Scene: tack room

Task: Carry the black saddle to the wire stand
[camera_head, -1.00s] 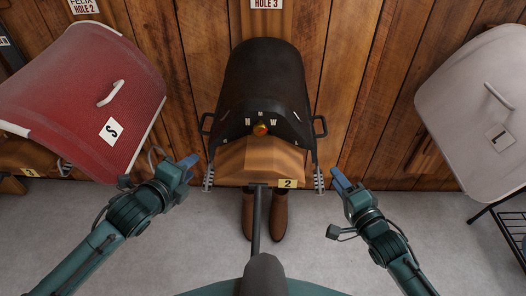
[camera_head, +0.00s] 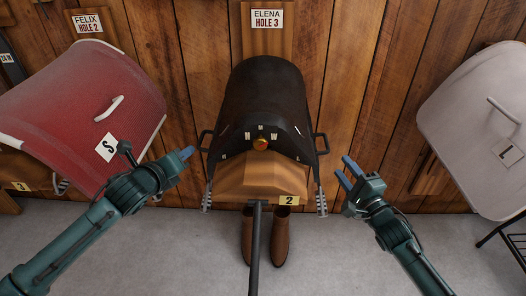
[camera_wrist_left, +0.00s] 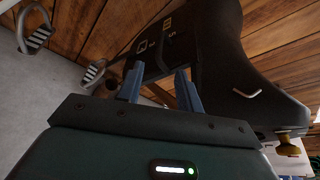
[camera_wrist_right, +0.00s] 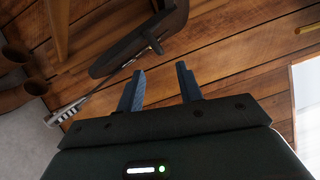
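The black saddle (camera_head: 262,95) sits on a wooden rack (camera_head: 262,182) tagged 2 at the middle of the wall. It has a side handle at its left (camera_head: 206,141) and at its right (camera_head: 323,143), and stirrups hang below. My left gripper (camera_head: 187,153) is open and empty, left of the saddle and apart from it. The saddle also fills the upper part of the left wrist view (camera_wrist_left: 215,40). My right gripper (camera_head: 346,171) is open and empty, below and right of the right handle. A dark saddle part shows beyond its fingers in the right wrist view (camera_wrist_right: 135,42).
A red saddle (camera_head: 75,100) marked S is at the left, close to my left arm. A pale saddle (camera_head: 475,120) marked L is at the right. A black wire frame (camera_head: 515,242) shows at the right edge, mostly cut off. Brown boots (camera_head: 265,237) stand under the rack.

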